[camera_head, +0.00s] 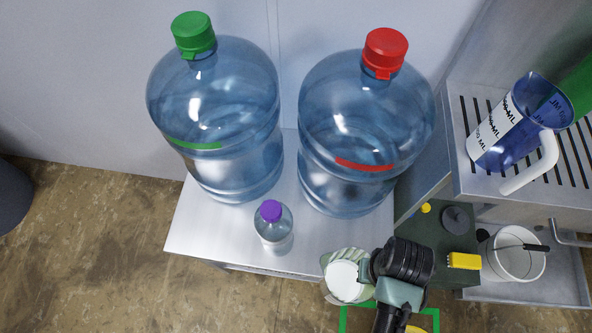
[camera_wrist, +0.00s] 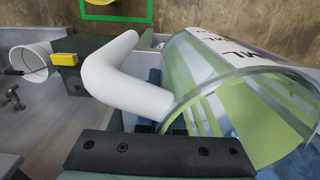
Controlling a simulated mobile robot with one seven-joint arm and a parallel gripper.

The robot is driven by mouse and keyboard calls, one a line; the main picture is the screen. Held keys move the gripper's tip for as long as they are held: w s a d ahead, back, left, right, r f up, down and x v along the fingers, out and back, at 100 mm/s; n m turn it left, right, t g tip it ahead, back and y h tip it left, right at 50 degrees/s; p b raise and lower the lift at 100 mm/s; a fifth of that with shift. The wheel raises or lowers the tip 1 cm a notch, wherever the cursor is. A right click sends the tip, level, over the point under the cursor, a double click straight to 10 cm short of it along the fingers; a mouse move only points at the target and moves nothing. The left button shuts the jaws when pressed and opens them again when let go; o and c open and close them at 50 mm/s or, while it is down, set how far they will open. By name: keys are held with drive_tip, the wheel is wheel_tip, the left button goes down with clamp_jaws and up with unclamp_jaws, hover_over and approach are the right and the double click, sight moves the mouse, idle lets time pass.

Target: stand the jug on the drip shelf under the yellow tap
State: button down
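My gripper (camera_head: 370,270) is at the front right corner of the metal table. It is shut on the white handle of a clear, green-tinted jug (camera_head: 345,278). In the wrist view the jug (camera_wrist: 265,115) lies sideways across the picture, with ML marking on its side, and the handle passes between my fingers (camera_wrist: 135,97). A second jug (camera_head: 510,125), blue with a white handle, is on the slotted drip shelf (camera_head: 478,186) at the right. A green cylinder (camera_head: 575,88) is behind it, cut off by the edge. I see no yellow tap.
Large bottles with a green cap (camera_head: 215,115) and red cap (camera_head: 365,130) and a small purple-capped bottle (camera_head: 273,228) stand on the table (camera_head: 205,235). A yellow block (camera_head: 463,261) and white bucket (camera_head: 515,258) are below the shelf. A green frame (camera_head: 343,318) is at the bottom edge.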

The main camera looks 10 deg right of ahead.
drive_tip(key=shift+w+a+f+b, duration=0.5)
drive_tip(key=shift+w+f, duration=0.8)
drive_tip(key=shift+w, duration=0.9)
drive_tip(key=shift+w+a+f+b, duration=0.25)
drive_tip(key=shift+w+a+f, duration=0.4)
drive_tip(key=shift+w+f, duration=1.05)
drive_tip(key=shift+w+a+f+b, duration=0.5)
drive_tip(key=shift+w+f, duration=0.35)
drive_tip(key=shift+w, duration=1.8)
drive_tip(key=shift+f, duration=0.1)
drive_tip(key=c, duration=1.5)
unclamp_jaws()
drive_tip(key=shift+f, duration=0.1)
drive_tip(key=o, duration=0.4)
drive_tip(key=shift+s, duration=0.1)
drive_tip(key=shift+o, duration=0.2)
